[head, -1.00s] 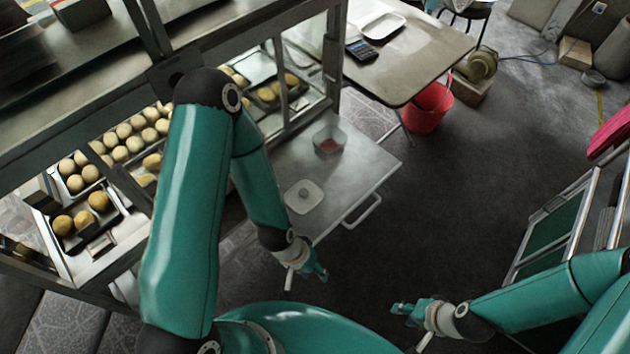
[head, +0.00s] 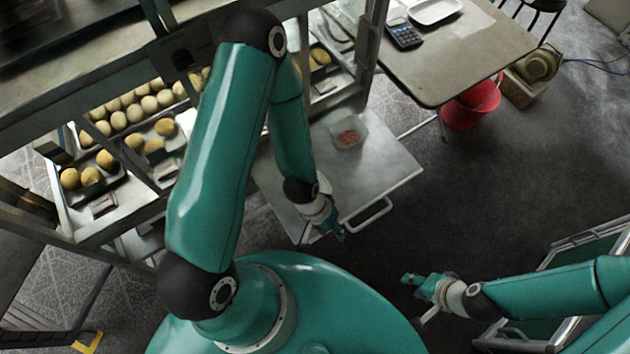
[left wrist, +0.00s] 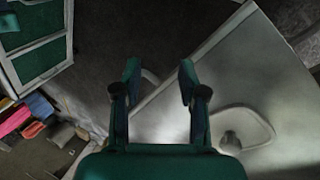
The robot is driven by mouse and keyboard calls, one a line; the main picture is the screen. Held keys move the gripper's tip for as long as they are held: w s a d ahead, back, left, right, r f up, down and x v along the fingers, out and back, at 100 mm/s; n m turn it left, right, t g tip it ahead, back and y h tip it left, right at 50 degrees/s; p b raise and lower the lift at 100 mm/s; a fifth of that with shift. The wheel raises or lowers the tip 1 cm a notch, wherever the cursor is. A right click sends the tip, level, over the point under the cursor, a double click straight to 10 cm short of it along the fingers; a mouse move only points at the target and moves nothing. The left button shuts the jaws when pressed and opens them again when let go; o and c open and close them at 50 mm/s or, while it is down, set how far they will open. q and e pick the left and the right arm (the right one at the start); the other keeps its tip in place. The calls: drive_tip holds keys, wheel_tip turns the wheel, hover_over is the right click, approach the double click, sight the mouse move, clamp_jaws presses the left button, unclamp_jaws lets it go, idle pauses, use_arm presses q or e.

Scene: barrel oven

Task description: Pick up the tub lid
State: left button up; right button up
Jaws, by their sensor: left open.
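The tub lid (left wrist: 258,124) is a pale, rounded, see-through lid with a small knob. It lies on the metal pull-out shelf (head: 385,172), right of my left gripper (left wrist: 158,78) in the left wrist view. In the head view my left arm hides the lid. My left gripper (head: 338,232) is open and empty, near the shelf's front edge and handle. The clear tub (head: 348,130) with reddish contents stands towards the back of the shelf. My right gripper (head: 411,280) is over the floor, away from the shelf; its jaw opening is unclear.
The shelf handle (head: 368,213) sticks out at the front edge. Trays of round buns (head: 140,108) fill the glass cabinet at left. A table (head: 465,45) with a calculator (head: 404,36) and a red bucket (head: 470,108) stand at back right. The floor between is clear.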

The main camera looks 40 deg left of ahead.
use_arm(q)
drive_tip(key=shift+s+a, duration=0.1)
drive_tip(key=shift+o, duration=1.8)
drive_tip(key=shift+w+b, duration=0.3)
drive_tip(key=w+b, duration=0.3)
drive_tip(key=w+a+b, duration=0.1)
drive_tip(key=w, duration=0.1)
drive_tip(key=shift+w+r+b, duration=0.1)
drive_tip(key=shift+r+b, duration=0.3)
drive_tip(key=shift+m+y, duration=0.4)
drive_tip(key=shift+y, duration=0.1)
drive_tip(key=w+a+r+b, duration=0.1)
drive_tip(key=w+r+b, duration=0.1)
drive_tip(key=w+a+r+b, duration=0.1)
drive_tip(key=a+r+b, duration=0.1)
drive_tip(key=shift+w+a+b, duration=0.1)
drive_tip(key=shift+w+b, duration=0.2)
drive_tip(key=shift+w, duration=0.05)
drive_tip(key=s+a+r+n+y+b, duration=0.1)
drive_tip(key=a+r+y+b, duration=0.2)
drive_tip(key=a+r+b, duration=0.45)
drive_tip(key=shift+g, duration=0.3)
drive_tip(key=f, duration=0.7)
drive_tip(key=shift+a, duration=0.4)
drive_tip(key=shift+d+f+b, duration=0.15)
drive_tip(key=shift+f+b, duration=0.25)
drive_tip(key=shift+f, duration=1.2)
drive_tip(key=shift+d+f+b, duration=0.15)
drive_tip(key=shift+f+b, duration=0.2)
drive_tip(key=shift+f, duration=1.2)
